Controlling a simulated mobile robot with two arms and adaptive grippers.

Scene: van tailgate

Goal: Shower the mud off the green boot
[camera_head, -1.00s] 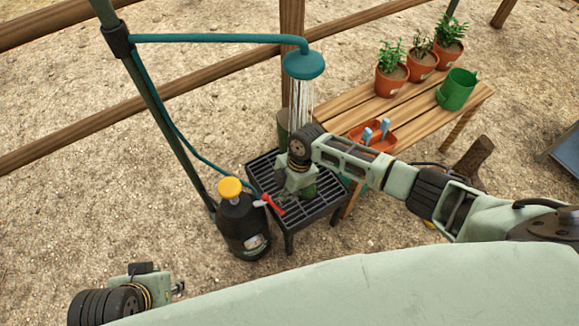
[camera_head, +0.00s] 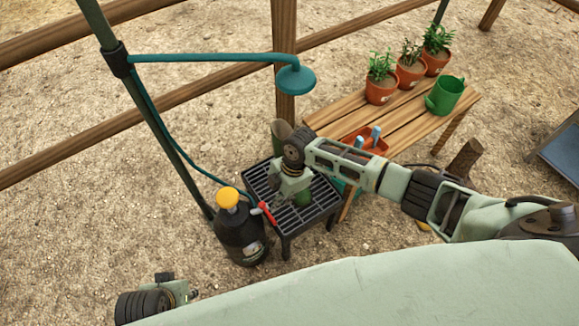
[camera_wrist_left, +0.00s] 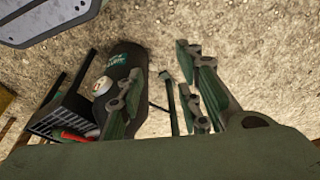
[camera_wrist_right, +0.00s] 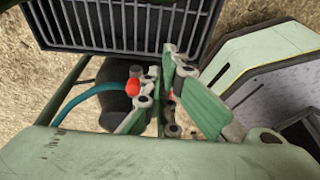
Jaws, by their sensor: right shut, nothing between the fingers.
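The teal shower head (camera_head: 294,79) hangs above, with no water falling. A black tank (camera_head: 240,236) with a yellow cap and a red lever (camera_head: 266,211) stands beside the stand. My right gripper (camera_wrist_right: 162,108) is shut and empty, close to the red lever (camera_wrist_right: 133,87). My left gripper (camera_wrist_left: 165,100) is open and empty, away from the stand.
A slatted wooden bench (camera_head: 385,125) behind holds potted plants (camera_head: 381,80), a green watering can (camera_head: 445,95) and an orange tray (camera_head: 362,142) with blue-handled tools. A teal hose (camera_head: 165,143) and pole (camera_head: 150,120) rise at left. Open gravel lies at lower left.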

